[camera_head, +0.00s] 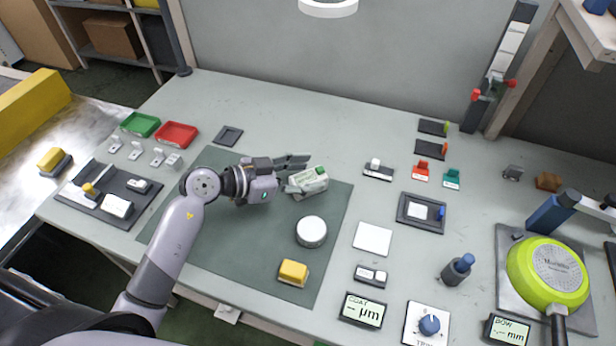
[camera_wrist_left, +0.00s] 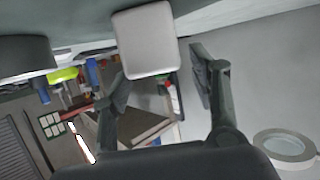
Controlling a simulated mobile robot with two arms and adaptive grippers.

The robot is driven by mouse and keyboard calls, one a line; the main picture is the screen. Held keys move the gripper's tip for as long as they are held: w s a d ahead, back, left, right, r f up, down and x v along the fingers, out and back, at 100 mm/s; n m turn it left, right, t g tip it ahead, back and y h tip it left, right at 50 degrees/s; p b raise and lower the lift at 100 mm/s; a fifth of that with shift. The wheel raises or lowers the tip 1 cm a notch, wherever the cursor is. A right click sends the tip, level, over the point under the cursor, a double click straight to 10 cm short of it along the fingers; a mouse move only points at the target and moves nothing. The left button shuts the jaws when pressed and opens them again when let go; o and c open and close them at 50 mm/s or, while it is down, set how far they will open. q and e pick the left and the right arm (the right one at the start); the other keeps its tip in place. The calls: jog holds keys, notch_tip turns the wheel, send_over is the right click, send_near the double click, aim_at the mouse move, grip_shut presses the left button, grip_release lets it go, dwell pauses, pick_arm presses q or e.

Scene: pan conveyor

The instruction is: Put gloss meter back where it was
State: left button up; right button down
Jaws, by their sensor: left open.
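A pale device with a green patch on top, seemingly the gloss meter (camera_head: 312,184), is on the dark green mat (camera_head: 240,230). My left gripper (camera_head: 298,174) is open at the device's left end, with its fingers reaching over or beside it; contact is unclear. In the left wrist view a pale grey block (camera_wrist_left: 147,42), probably the same device, shows ahead of the open fingers of the left gripper (camera_wrist_left: 160,88). My right gripper is not in view.
A white round puck (camera_head: 311,231) and a yellow block (camera_head: 293,272) are on the mat. A dark square frame (camera_head: 228,135) and red tray (camera_head: 177,134) lie behind. A dark tray (camera_head: 130,207) with small parts is left; a green pan (camera_head: 547,270) is right.

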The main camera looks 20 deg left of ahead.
pick_arm(q)
jog(key=v, duration=1.1)
jog(key=shift+s+a+r, duration=0.1)
